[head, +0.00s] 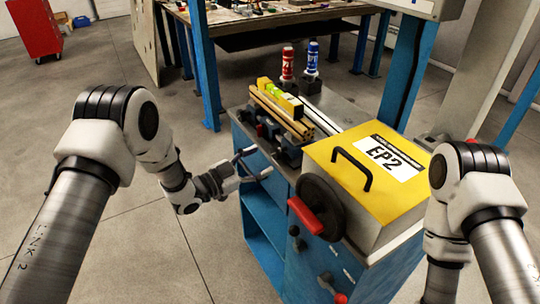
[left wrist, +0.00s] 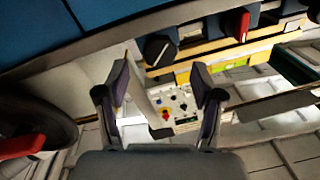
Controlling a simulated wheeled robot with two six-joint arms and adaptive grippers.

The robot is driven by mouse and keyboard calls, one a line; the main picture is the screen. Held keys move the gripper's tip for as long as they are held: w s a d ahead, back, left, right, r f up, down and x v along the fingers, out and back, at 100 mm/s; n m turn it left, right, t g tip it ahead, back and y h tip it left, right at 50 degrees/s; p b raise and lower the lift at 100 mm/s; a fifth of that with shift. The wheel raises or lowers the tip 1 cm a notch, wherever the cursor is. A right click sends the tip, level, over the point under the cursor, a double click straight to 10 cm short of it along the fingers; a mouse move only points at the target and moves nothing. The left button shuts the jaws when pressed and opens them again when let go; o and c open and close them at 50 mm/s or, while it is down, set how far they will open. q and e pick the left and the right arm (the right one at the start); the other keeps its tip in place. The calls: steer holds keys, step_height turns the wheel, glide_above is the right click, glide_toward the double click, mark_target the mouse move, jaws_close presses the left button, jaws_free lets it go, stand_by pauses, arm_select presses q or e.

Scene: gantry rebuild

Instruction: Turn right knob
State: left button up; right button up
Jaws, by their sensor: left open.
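Two small knobs sit on the vise-like fixture at the cabinet's top left edge. The right one in the head view is a dark knob (head: 278,143); the left one has a red part (head: 261,130). The left wrist view shows the dark knob (left wrist: 158,48) and the red one (left wrist: 243,22), in reversed order. My left gripper (head: 257,164) is open and empty, just in front of the cabinet edge and below the knobs. In the left wrist view its fingertips (left wrist: 161,75) are spread, with the dark knob beyond them. My right gripper is out of view.
A black handwheel with a red handle (head: 306,215) is right of my left gripper. A yellow EP2 box (head: 345,185) stands on the blue cabinet (head: 262,215). Red and blue bottles (head: 287,64) stand behind. Open floor lies left.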

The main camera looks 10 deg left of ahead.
arm_select(q)
steer(key=v, duration=0.7)
steer(key=shift+s, duration=0.15)
steer(key=shift+a, duration=0.15)
steer(key=s+a+f+n+g+y, duration=0.15)
steer(key=s+f+n+y, duration=0.25)
steer(key=s+f, duration=0.6)
steer(key=s+a+f+n+g+y, duration=0.1)
steer(key=s+f+n+g+y, duration=0.25)
steer(key=s+f, duration=0.6)
steer(key=s+a+f+n+g+y, duration=0.3)
steer(key=s+a, duration=0.1)
steer(key=s, duration=0.4)
steer(key=s+a+f+n+g+y, duration=0.2)
steer(key=s+a+n+g+y, duration=0.1)
steer(key=s, duration=0.6)
steer(key=shift+a+f+g, duration=0.35)
steer(key=shift+a+g, duration=0.1)
steer(key=shift+g, duration=0.05)
